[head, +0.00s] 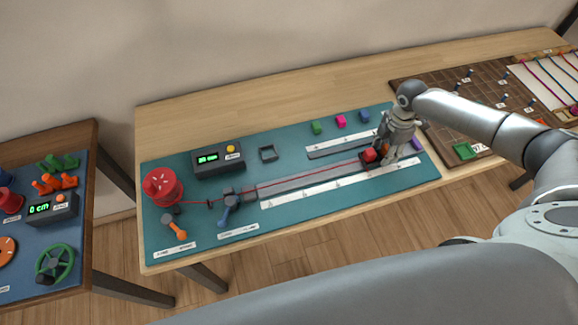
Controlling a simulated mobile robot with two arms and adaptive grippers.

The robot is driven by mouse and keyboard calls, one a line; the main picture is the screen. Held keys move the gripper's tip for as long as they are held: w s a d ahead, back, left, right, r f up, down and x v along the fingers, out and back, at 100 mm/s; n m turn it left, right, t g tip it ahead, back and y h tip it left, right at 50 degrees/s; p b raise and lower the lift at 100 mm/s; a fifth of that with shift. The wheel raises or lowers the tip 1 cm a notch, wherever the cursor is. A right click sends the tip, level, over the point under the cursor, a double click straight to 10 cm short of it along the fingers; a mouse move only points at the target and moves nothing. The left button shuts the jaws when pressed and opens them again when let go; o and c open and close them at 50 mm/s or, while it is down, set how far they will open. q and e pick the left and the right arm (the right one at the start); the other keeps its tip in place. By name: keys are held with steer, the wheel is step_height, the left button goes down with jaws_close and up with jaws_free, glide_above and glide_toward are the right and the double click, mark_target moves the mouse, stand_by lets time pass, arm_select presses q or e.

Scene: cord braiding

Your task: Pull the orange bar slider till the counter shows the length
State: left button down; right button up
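The slider carries a red block (370,155) and a bit of orange bar (385,148), at the right part of a grey rail (300,181). My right gripper (386,153) is down over the orange bar and seems closed around it; its fingers hide most of the bar. A thin red cord runs from the red spool (162,186) at the left to the slider. The counter (217,160) is a dark box with a lit green display, too small to read, and a yellow button. My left gripper is not in view.
A white ruler strip (342,182) lies along the rail. A blue-handled clamp (230,205) and an orange lever (176,228) stand near the spool. Green, pink and blue cubes (341,121) sit behind. A brown pegboard (480,98) is at the right, another table (88,220) at the left.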

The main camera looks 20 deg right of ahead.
mark_target(387, 147)
steer(key=shift+r, duration=0.15)
step_height(387, 147, up, 7)
steer(key=p, duration=0.7)
stand_by(0.5)
